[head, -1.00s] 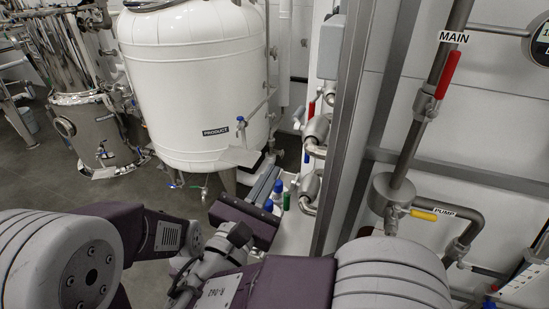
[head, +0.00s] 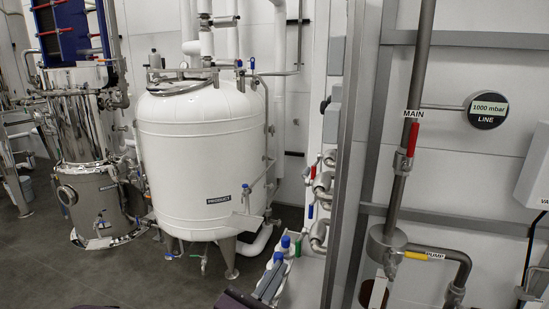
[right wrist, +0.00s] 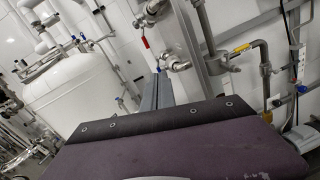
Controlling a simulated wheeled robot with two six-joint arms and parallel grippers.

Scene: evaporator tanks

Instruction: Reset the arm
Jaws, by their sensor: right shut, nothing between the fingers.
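My right gripper (head: 275,272) shows at the bottom centre of the head view, with only its two grey fingers and a strip of its purple body in sight. In the right wrist view its fingers (right wrist: 157,88) lie side by side beyond the dark purple body, shut and empty. They point towards the wall pipework. My left gripper is out of view.
A white product tank (head: 203,155) stands left of centre, beside a steel vessel (head: 92,150). Main and pump pipes (head: 400,190) run along the right wall. Grey floor (head: 110,275) is open at left.

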